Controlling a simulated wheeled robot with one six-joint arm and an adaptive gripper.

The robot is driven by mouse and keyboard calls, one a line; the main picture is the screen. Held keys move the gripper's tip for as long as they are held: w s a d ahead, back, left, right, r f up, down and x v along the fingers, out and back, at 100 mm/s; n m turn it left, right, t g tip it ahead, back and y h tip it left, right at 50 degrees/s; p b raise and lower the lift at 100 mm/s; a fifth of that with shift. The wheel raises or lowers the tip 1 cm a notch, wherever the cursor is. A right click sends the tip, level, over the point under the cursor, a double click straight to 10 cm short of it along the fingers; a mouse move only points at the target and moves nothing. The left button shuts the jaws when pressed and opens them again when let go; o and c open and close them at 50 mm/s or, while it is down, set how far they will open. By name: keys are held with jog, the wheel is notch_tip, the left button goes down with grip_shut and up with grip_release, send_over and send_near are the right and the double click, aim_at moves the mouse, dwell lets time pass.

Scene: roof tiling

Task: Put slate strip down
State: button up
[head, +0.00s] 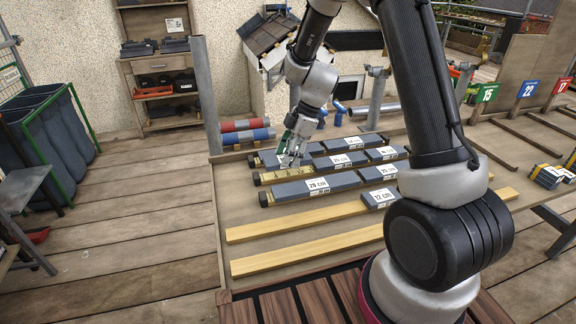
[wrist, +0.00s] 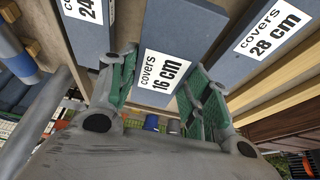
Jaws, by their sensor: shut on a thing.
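My gripper (head: 293,157) reaches down over the back left part of the tiling board. In the head view the 28 cm strip (head: 340,180) lies in the row in front of my gripper. I cannot tell whether the held strip touches the surface below.
Other slate strips lie in rows to the right, including a 22 cm strip (head: 378,199). Two bare wooden battens (head: 300,227) run along the front. Numbered signs (head: 529,88) stand at right.

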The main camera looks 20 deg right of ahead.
jog(key=shift+f, duration=1.85)
jog(key=o, duration=1.1)
jog(key=shift+f, duration=0.1)
jog(key=shift+o, duration=0.2)
